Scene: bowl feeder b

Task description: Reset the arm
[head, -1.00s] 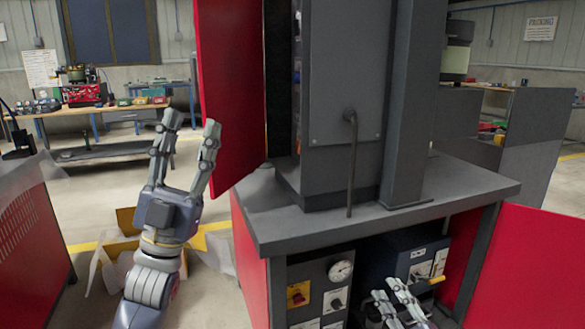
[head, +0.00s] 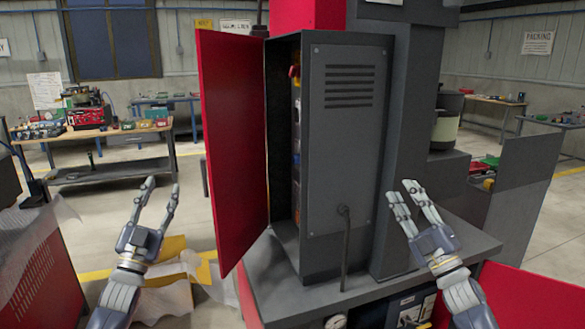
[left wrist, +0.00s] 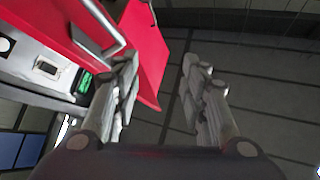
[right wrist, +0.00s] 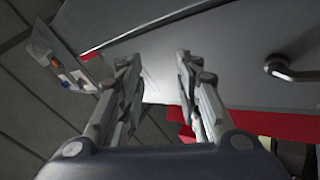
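My left gripper (head: 160,203) is raised in the air left of the open red cabinet door (head: 232,150). Its fingers are apart with nothing between them, as the left wrist view (left wrist: 160,85) also shows. My right gripper (head: 414,199) is raised above the grey machine top, in front of the dark grey column (head: 400,150). Its fingers are spread and empty, as the right wrist view (right wrist: 155,75) also shows. Neither gripper visibly touches anything.
A grey machine cabinet (head: 340,140) with a bent handle (head: 345,240) stands in the middle. A lower red door (head: 530,295) stands open at the right. Crumpled packaging (head: 175,285) lies on the floor at the left. A workbench (head: 100,135) stands farther back.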

